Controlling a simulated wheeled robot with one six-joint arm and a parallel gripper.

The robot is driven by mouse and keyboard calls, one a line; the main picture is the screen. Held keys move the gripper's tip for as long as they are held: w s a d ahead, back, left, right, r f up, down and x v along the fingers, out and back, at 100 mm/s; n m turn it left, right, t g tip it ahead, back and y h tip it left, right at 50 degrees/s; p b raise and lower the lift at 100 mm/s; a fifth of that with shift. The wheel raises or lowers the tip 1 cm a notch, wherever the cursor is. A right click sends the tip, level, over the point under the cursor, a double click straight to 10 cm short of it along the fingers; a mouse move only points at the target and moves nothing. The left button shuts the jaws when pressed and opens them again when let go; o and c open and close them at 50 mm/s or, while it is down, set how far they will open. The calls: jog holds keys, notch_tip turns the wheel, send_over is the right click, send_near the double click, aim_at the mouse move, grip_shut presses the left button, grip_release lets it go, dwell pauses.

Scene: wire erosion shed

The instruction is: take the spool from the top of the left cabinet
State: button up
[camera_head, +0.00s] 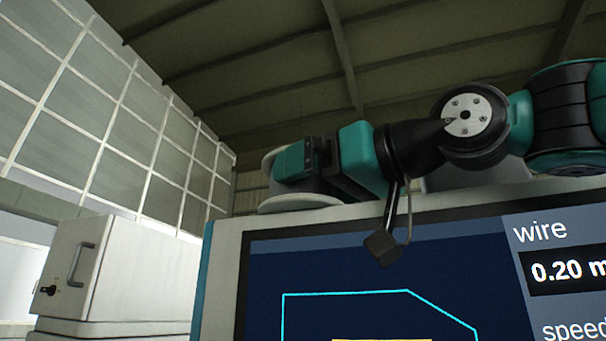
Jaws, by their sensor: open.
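The spool (298,203) is pale grey and appears to stand upright on top of the cabinet with the screen (225,262). Its lower rim and the left part of its upper rim show; its middle is hidden behind my gripper. My gripper (293,161), teal and black, reaches in from the right and is level with the spool's middle, between the two rims. It is open. I cannot tell whether its fingers are around the spool's core or only in front of it, or whether they touch it.
The cabinet's large screen (330,265) fills the lower right, close below my arm. A white box with a handle (120,270) stands at the left, its top bare where visible. A grey shape (475,174) shows behind my arm. Free air lies above, under the roof.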

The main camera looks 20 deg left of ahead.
jog(key=shift+w+a, duration=0.1)
jog(key=shift+a, duration=0.2)
jog(key=c, duration=1.3)
jog(key=shift+r, duration=0.15)
